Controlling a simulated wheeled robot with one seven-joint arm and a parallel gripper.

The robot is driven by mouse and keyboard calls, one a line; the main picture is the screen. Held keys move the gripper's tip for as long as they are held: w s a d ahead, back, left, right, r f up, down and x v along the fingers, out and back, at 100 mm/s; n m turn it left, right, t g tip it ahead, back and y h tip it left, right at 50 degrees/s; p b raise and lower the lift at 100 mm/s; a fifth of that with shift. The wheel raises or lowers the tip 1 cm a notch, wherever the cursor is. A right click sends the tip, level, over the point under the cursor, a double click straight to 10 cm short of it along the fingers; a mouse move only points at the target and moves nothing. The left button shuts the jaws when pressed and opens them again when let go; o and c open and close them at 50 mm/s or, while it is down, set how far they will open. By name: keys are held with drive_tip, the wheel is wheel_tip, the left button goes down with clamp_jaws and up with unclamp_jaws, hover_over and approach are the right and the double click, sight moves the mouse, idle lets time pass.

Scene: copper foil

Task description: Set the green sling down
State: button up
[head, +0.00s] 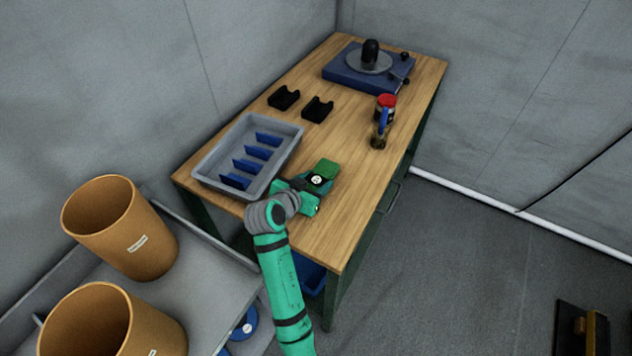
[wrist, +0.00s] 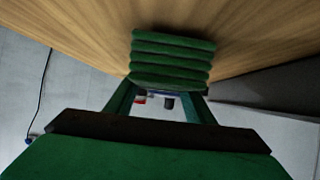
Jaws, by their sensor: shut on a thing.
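The green sling (wrist: 172,58) is a folded stack of green bands between the fingers of my gripper (wrist: 168,92) in the wrist view. In the head view the sling (head: 325,170) shows as a dark green block at the end of my arm, over the front part of the wooden table (head: 345,215). My gripper (head: 312,184) is shut on it. I cannot tell whether the sling touches the table top.
A grey tray (head: 208,160) with blue dividers lies left of my gripper. Bare wood lies right of my gripper. Two tan bins (head: 110,225) (head: 95,320) stand on a grey cart.

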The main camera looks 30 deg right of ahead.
drive_tip(key=shift+f, duration=0.3)
drive_tip(key=o, duration=1.5)
drive_tip(key=shift+w, duration=0.1)
drive_tip(key=shift+a+r, duration=0.1)
drive_tip(key=shift+r, duration=0.1)
drive_tip(key=v, duration=1.2)
